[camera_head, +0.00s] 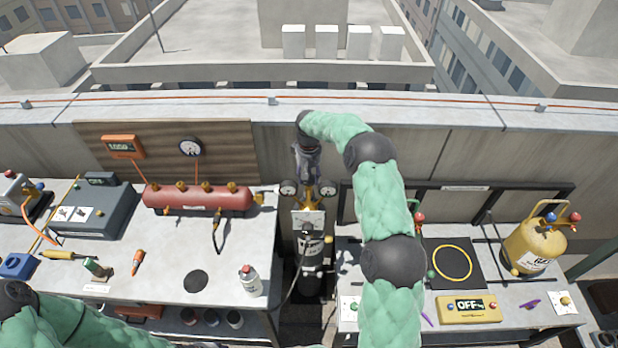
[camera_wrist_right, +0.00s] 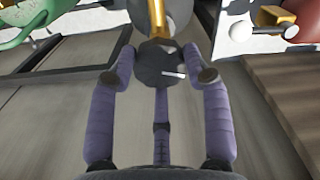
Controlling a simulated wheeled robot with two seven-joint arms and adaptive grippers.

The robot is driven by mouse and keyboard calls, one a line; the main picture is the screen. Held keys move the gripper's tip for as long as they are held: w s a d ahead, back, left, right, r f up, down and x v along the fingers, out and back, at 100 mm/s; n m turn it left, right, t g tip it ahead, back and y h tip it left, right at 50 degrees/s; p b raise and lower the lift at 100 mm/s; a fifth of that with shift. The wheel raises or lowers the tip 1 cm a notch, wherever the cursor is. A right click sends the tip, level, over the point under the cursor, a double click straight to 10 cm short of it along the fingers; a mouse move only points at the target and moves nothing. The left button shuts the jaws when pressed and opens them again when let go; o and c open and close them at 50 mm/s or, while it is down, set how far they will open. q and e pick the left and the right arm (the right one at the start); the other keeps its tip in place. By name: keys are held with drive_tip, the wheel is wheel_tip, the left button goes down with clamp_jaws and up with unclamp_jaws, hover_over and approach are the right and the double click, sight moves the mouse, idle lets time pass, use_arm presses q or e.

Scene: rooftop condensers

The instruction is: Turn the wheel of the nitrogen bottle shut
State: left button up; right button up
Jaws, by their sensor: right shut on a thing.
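The nitrogen bottle (camera_head: 312,277) is a dark cylinder standing upright in the gap between the two benches, with a brass regulator and two round gauges on top. Its hand wheel (camera_wrist_right: 160,66) is a dark faceted disc with a small white mark in the right wrist view. My right gripper (camera_wrist_right: 161,77) has its purple fingers on both sides of the wheel and is shut on it. In the head view my right gripper (camera_head: 306,178) points down over the bottle top, and the wheel is hidden or too small to tell. My left arm shows at the lower left; its gripper is out of view.
The left bench carries a red manifold (camera_head: 198,198), a grey case (camera_head: 92,222) and a spray can (camera_head: 249,281). The right bench carries a yellow cylinder (camera_head: 534,247) and a yellow OFF box (camera_head: 469,309). A parapet wall (camera_head: 400,112) runs behind.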

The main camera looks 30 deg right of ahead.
drive_tip(key=m, duration=0.3)
drive_tip(key=shift+a+f+m+b, duration=0.1)
drive_tip(key=shift+f+m+b, duration=0.1)
drive_tip(key=shift+m+b, duration=0.15)
drive_tip(key=m, duration=0.3)
drive_tip(key=shift+m+b, duration=0.25)
drive_tip(key=shift+b, duration=0.15)
drive_tip(key=m, duration=0.3)
drive_tip(key=shift+m+b, duration=0.3)
drive_tip(key=shift+m, duration=1.6)
drive_tip(key=shift+r, duration=0.1)
drive_tip(key=o, duration=1.2)
drive_tip(key=shift+c, duration=0.2)
drive_tip(key=shift+d, duration=0.2)
drive_tip(key=shift+r, duration=0.15)
wheel_tip(320, 180, up, 12)
